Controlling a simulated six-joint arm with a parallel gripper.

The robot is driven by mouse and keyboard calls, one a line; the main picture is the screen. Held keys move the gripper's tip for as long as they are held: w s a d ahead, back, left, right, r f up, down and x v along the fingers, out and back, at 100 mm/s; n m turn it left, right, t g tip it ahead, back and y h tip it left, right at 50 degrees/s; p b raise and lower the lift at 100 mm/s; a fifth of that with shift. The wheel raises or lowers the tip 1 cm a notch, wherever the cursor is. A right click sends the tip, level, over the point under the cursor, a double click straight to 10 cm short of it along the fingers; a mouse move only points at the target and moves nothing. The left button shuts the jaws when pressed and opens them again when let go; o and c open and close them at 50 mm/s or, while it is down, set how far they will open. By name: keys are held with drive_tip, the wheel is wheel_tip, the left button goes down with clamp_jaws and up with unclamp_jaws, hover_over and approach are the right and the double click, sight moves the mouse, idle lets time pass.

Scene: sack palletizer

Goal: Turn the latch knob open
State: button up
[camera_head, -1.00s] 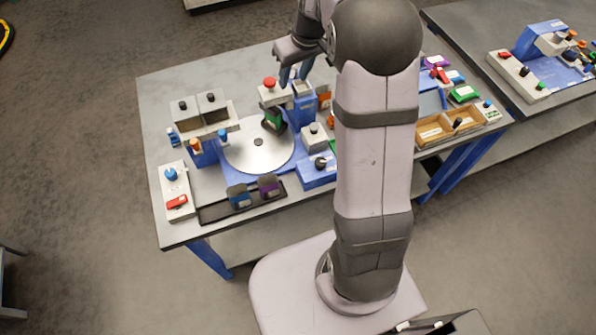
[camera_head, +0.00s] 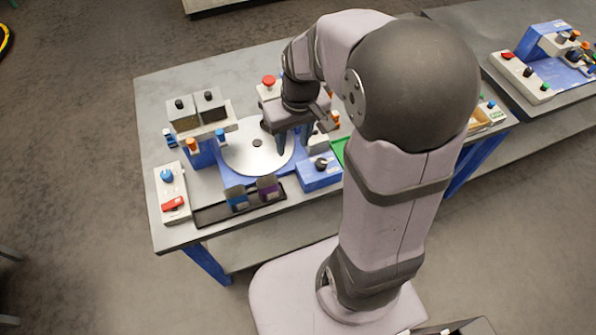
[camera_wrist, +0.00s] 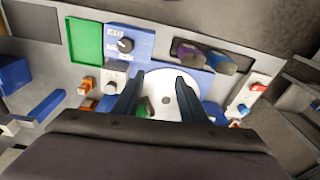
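I cannot tell for sure which knob is the latch knob. A black knob (camera_head: 321,162) sits on a blue box at the table's front; it also shows in the wrist view (camera_wrist: 126,45), beside a small label panel. A smaller grey block (camera_wrist: 115,69) with a dark knob stands next to it. A blue knob (camera_head: 166,176) sits on a white panel at the left. My gripper (camera_wrist: 160,92) has its two fingers apart with nothing between them, pointing down over the turntable's edge; it also shows in the head view (camera_head: 281,148), touching no knob.
The round silver turntable (camera_head: 240,157) bears a green block (camera_wrist: 146,106). A black tray (camera_head: 215,213) with blue and purple pieces lies in front. Twin grey hoppers (camera_head: 198,108) stand at the left. A green panel (camera_wrist: 86,41) adjoins the blue box.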

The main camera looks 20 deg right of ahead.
drive_tip(key=s+a+f+b, duration=0.1)
drive_tip(key=s+f, duration=0.1)
drive_tip(key=s, duration=0.4)
drive_tip(key=shift+s+a+f+g, duration=0.15)
drive_tip(key=shift+s+f+g, duration=0.1)
drive_tip(key=shift+f+g, duration=0.15)
